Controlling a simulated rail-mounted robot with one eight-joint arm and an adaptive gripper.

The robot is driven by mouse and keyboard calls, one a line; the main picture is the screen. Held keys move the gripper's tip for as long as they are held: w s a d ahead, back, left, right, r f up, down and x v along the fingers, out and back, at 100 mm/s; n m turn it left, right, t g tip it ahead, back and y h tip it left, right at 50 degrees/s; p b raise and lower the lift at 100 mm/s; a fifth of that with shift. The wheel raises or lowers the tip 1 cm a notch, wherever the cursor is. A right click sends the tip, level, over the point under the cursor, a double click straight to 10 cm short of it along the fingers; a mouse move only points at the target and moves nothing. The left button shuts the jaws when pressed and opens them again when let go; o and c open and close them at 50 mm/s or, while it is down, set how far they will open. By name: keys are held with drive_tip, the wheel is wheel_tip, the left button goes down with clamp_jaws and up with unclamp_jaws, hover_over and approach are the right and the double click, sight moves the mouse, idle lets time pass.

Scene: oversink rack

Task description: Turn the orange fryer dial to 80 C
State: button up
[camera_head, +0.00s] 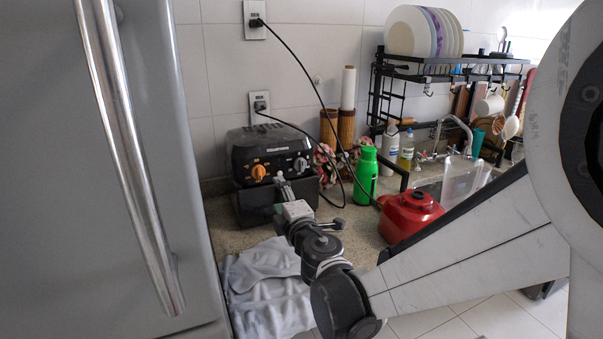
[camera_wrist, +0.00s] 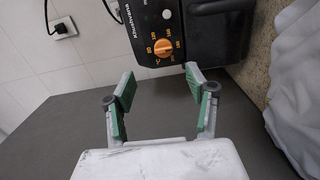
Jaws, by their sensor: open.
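The black fryer (camera_head: 262,160) stands on the counter against the tiled wall, at the left in the head view. Its orange dial (camera_head: 258,172) is on the front, left of a grey dial (camera_head: 300,164). In the wrist view the orange dial (camera_wrist: 164,47) shows beyond my gripper (camera_wrist: 157,80), ringed by orange numbers and a °C mark. My gripper is open and empty, its green-padded fingers apart. The dial lies ahead of the gap between the fingertips, with no visible contact. The dial's exact setting is too small to read for sure.
A grey fridge door (camera_head: 160,180) fills the left of the head view.

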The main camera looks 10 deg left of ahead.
sight(260, 175)
drive_tip(key=shift+n, duration=0.3)
drive_tip(key=x, duration=0.9)
drive_tip(key=a+x, duration=0.1)
drive_tip(key=x, duration=0.4)
drive_tip(key=shift+s+f, duration=0.2)
drive_tip(key=shift+s, duration=0.05)
drive_tip(key=c, duration=1.1)
